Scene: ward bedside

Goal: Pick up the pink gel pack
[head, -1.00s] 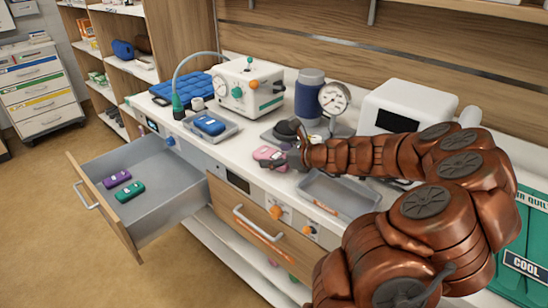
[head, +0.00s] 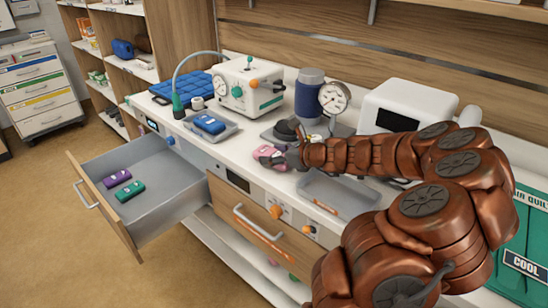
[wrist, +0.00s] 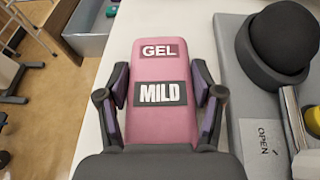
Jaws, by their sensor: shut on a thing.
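The pink gel pack (wrist: 160,68), labelled "GEL" and "MILD", lies between the two fingers of my gripper (wrist: 160,108) in the wrist view. The fingers press on its left and right sides. In the head view the pink gel pack (head: 265,152) is at the front part of the white counter, and my gripper (head: 277,158) reaches it from the right, partly covering it. Whether the pack touches the counter or is slightly above it is hard to tell.
An open drawer (head: 165,179) at left holds a purple pack (head: 116,178) and a green pack (head: 130,191). A blue pack (head: 210,123) lies on a tray left of my gripper. An empty grey tray (head: 335,197) is at right. A dark-knobbed device (wrist: 285,40) stands close by.

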